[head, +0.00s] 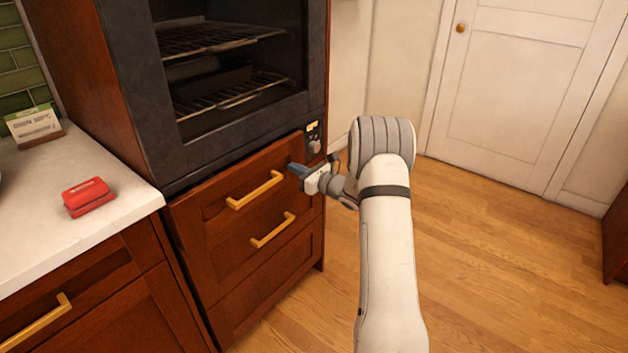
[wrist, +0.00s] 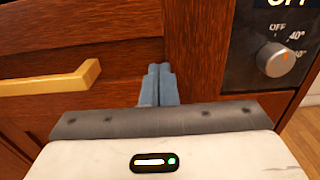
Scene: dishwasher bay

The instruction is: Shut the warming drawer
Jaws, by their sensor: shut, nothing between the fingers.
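The warming drawer is most likely the dark red wooden drawer (head: 222,213) right under the oven, with a brass bar handle (head: 255,190). Its front looks near flush with the cabinet, perhaps slightly proud; I cannot tell exactly. In the wrist view its handle (wrist: 50,80) is to the left of my fingers. My gripper (head: 292,168) is at the right end of this drawer front, beside the handle and not around it. Its blue fingers (wrist: 158,82) are shut together and empty, pointing at the wood. I cannot tell whether they touch it.
A control panel with a knob (head: 314,147) is close to the right of my gripper; the knob also shows in the wrist view (wrist: 276,60). The oven (head: 130,80) is above. A lower drawer handle (head: 272,230) sticks out below. The wooden floor (head: 480,260) at right is clear.

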